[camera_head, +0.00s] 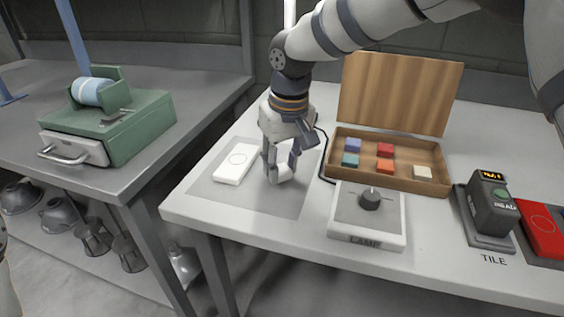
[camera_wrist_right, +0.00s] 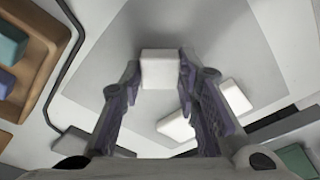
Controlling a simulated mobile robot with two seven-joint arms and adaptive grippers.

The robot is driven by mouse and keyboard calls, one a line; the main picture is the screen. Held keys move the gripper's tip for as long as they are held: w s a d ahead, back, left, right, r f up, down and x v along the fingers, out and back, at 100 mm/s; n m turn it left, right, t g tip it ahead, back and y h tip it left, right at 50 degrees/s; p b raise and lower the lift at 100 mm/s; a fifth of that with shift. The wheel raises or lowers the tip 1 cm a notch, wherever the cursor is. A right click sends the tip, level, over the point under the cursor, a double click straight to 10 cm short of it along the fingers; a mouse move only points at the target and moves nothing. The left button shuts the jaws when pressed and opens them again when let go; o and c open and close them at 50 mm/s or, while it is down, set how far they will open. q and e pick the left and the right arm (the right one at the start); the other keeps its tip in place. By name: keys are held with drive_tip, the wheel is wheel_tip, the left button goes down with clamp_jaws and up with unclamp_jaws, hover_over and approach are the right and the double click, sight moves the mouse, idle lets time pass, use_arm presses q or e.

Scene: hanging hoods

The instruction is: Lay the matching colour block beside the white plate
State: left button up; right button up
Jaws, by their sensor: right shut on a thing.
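The white plate (camera_head: 235,163), a flat slab with a faint circle on it, lies on the left part of a grey mat (camera_head: 262,204). My right gripper (camera_head: 283,173) points down over the mat, just right of the plate and apart from it. It is shut on a white block (camera_wrist_right: 160,70), held between both fingertips in the right wrist view. The block is low over the mat; I cannot tell whether it touches. In that view a finger partly hides the plate (camera_wrist_right: 236,97). My left gripper is not in view.
An open wooden box (camera_head: 388,185) with several coloured blocks, one cream, stands to the right. In front of it is a lamp dial unit (camera_head: 368,218). A dark device (camera_head: 489,213) and red slab (camera_head: 543,230) lie farther right. A green machine (camera_head: 115,125) stands on the left table.

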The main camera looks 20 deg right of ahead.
drive_tip(key=shift+f, duration=0.55)
drive_tip(key=o, duration=1.2)
drive_tip(key=shift+o, duration=0.2)
